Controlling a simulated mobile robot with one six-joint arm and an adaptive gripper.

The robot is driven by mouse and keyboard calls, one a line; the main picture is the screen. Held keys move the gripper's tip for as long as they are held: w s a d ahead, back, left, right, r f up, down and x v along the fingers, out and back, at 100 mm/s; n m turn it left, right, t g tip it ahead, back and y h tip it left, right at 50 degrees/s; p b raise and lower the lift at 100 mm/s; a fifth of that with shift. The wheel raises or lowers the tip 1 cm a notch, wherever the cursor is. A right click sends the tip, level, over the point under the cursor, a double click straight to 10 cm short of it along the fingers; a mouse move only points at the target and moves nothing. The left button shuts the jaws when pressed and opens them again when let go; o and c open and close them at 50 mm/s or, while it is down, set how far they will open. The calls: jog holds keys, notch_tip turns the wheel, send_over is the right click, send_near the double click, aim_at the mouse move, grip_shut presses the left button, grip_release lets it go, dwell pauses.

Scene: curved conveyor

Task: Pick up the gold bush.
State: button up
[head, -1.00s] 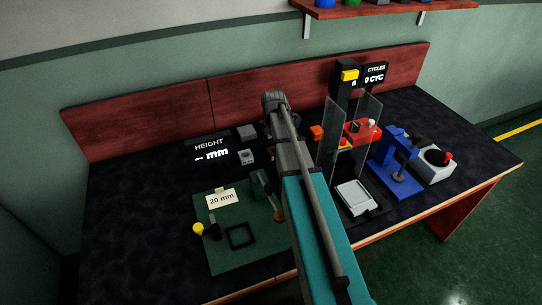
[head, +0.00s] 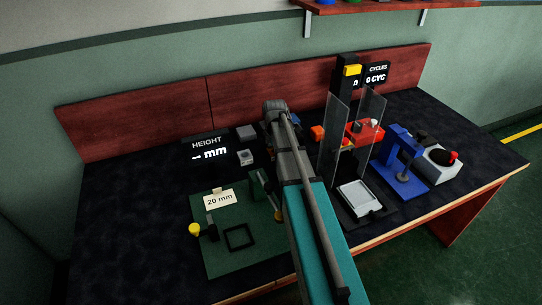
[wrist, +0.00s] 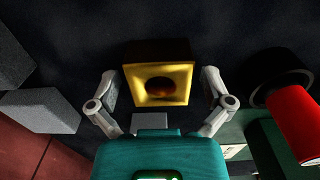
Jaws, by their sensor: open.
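The gold bush (wrist: 134,88) is in the wrist view, a square gold block with a round dark hole in its face. It sits on the dark bench surface between the fingers of my gripper (wrist: 160,88). The gripper is open, one finger on each side, with a dark gap visible between each finger and the bush. I cannot tell how far below the fingertips the bush is. In the head view my arm hides both the bush and the gripper.
In the head view, a green mat (head: 240,262) with a 20 mm card is at left, and clear guard panels (head: 333,135) stand right of my arm.

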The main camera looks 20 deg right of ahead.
jog(key=c, duration=1.2)
jog(key=shift+r, duration=0.15)
jog(key=shift+c, duration=0.2)
notch_tip(320, 180, up, 10)
jog(key=p, duration=1)
